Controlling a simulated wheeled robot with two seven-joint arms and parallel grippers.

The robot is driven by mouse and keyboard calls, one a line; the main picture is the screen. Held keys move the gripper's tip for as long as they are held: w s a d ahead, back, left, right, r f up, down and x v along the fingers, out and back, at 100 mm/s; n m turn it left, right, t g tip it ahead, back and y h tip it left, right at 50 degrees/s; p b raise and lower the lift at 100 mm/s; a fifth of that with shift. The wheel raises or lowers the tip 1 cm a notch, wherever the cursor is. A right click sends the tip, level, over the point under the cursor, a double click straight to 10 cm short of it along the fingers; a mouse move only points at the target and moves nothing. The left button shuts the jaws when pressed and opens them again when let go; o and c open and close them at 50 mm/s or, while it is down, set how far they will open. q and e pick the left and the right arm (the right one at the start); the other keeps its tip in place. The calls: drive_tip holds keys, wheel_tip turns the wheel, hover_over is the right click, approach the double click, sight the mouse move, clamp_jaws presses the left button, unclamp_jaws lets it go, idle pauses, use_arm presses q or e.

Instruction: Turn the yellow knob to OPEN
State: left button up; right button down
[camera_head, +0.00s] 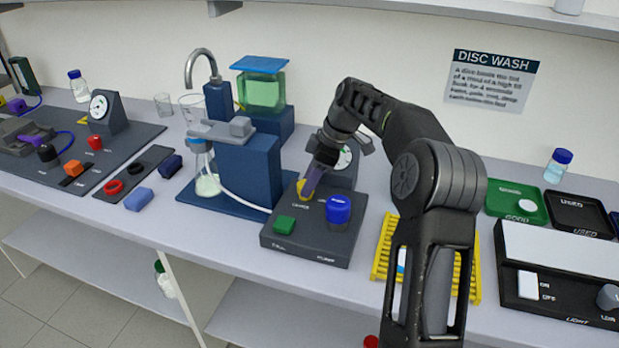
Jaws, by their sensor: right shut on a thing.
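My right arm comes in from the lower right and reaches over the box. My right gripper (309,186) points down at the yellow knob and is shut on it, hiding most of it. The lettering beside the knob is too small to read, so I cannot tell its setting. My left gripper is not in view.
A blue stand with a glass funnel and flask (206,182) is left of the box. A round gauge (344,160) is behind my gripper. A yellow rack (383,250) stands right of the box, partly behind my arm. Green (534,215) and black trays lie further right.

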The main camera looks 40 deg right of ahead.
idle(0.5)
drive_tip(key=c, duration=0.9)
unclamp_jaws()
drive_tip(key=shift+o, duration=0.2)
drive_tip(key=shift+d+r, duration=0.1)
drive_tip(key=shift+s+d+r, duration=0.1)
drive_tip(key=shift+r, duration=0.15)
drive_tip(key=v, duration=0.3)
drive_tip(key=shift+d+r, duration=0.1)
drive_tip(key=shift+r, duration=0.25)
drive_tip(key=p+v, duration=0.2)
drive_tip(key=v, duration=0.1)
drive_tip(key=shift+s+r, duration=0.1)
drive_tip(key=shift+r, duration=0.1)
